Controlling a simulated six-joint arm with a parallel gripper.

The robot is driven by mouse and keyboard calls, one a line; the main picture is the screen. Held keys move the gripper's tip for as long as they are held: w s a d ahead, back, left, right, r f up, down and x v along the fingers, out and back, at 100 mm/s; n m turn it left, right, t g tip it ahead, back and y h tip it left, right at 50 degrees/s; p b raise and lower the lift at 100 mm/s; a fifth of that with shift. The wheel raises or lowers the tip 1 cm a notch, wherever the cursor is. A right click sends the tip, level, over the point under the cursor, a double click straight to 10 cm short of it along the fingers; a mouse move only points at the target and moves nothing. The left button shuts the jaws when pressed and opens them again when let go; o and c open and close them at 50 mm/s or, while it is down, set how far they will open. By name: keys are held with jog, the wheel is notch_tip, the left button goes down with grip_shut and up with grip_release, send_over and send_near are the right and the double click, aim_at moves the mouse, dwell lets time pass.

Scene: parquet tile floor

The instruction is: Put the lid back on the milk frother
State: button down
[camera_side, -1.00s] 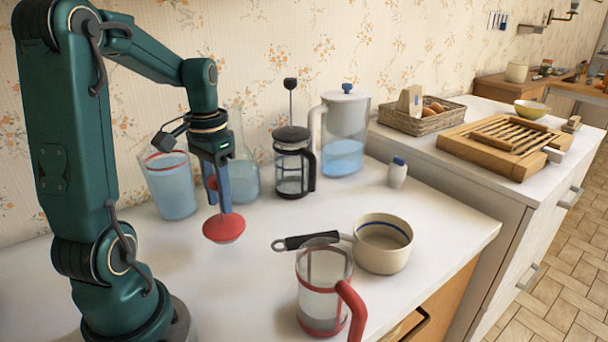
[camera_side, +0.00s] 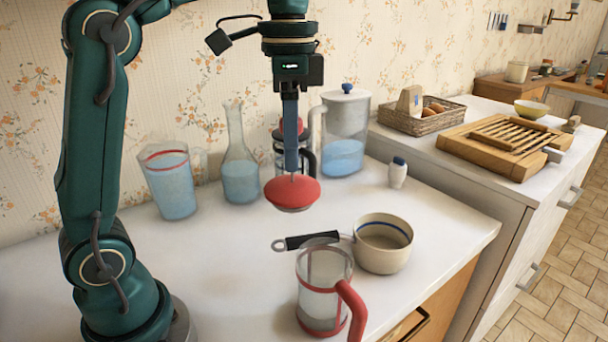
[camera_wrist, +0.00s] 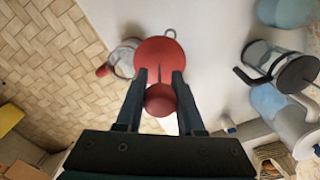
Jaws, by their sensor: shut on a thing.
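The red lid (camera_side: 292,192) hangs in the air above the counter, held by my gripper (camera_side: 291,165). In the wrist view the lid (camera_wrist: 160,54) is a red disc with a round red knob (camera_wrist: 160,99) between the fingers of my gripper (camera_wrist: 160,85). The milk frother (camera_side: 322,290) is a clear glass jug with a red handle and red bands, standing upright and open at the front of the counter. The lid is up and to the left of it in the side view. In the wrist view the frother (camera_wrist: 122,60) is partly hidden behind the lid.
A cream saucepan (camera_side: 383,258) with a black handle stands right behind the frother. A French press (camera_side: 281,150), a flask (camera_side: 240,178), a measuring jug (camera_side: 171,188), a lidded pitcher (camera_side: 343,150) and a small shaker (camera_side: 397,174) stand farther back. The counter's left front is clear.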

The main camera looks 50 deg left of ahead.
jog(key=d+m, duration=0.4)
jog(key=d, duration=0.5)
jog(key=shift+s+a+f, duration=0.1)
jog(key=shift+a+f, duration=0.05)
jog(key=shift+f, duration=1.25)
jog(key=shift+s+a+f, duration=0.1)
jog(key=shift+a+f, duration=0.05)
jog(key=shift+f, duration=1.25)
jog(key=shift+f, duration=0.85)
dwell(0.7)
jog(key=shift+c, duration=2.2)
grip_release()
jog(key=shift+o, duration=0.3)
jog(key=o, duration=0.4)
